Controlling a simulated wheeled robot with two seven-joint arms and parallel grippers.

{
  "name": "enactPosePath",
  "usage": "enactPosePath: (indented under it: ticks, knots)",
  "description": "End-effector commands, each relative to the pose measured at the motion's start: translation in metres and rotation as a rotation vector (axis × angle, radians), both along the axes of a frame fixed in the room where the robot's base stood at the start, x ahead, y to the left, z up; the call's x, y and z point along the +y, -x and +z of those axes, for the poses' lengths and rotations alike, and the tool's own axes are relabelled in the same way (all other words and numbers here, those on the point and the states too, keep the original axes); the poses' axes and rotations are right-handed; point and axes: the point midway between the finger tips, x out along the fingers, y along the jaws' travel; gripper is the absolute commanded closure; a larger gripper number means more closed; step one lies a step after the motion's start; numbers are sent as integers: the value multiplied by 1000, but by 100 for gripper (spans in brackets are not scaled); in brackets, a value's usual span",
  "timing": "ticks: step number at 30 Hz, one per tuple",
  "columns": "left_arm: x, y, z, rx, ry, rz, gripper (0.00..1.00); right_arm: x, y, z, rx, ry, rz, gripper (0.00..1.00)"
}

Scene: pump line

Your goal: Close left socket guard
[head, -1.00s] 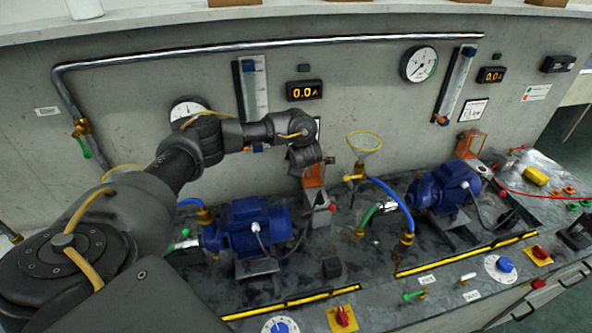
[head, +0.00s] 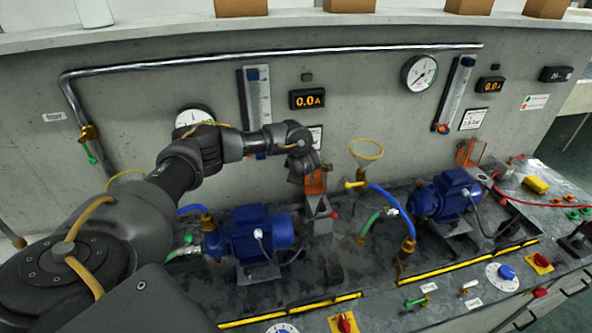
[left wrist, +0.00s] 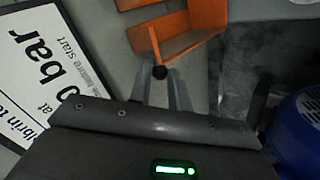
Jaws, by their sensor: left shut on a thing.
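The left socket guard (head: 316,183) is an orange flap standing up above a grey socket block (head: 321,213) at the wall, right of the left blue pump. My left gripper (head: 303,172) is at the guard's upper left and partly covers it. In the left wrist view the orange guard (left wrist: 192,32) shows angled plates with a small black knob at its corner. My left gripper (left wrist: 163,85) is shut on this knob, between its two grey fingertips. The guard's exact angle is hard to tell. My right gripper is not in view.
The left blue pump (head: 258,232) stands close left of the block. A yellow-rimmed funnel (head: 366,150) and blue hose (head: 390,203) stand to its right. A second orange guard (head: 467,153) is farther right. A framed sign (left wrist: 45,70) hangs on the wall.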

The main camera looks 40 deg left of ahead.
Motion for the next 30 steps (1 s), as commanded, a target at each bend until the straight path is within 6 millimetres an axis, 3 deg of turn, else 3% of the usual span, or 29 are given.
enactPosePath:
  ticks: [8, 16, 30]
  knots:
    - [-3, 3, 0, -23, -32, 0, 100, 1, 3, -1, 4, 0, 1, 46]
    - [-17, 15, 2, -122, -160, -3, 100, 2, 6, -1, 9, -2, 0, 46]
    - [-44, 36, -1, -321, -407, 0, 100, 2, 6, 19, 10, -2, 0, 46]
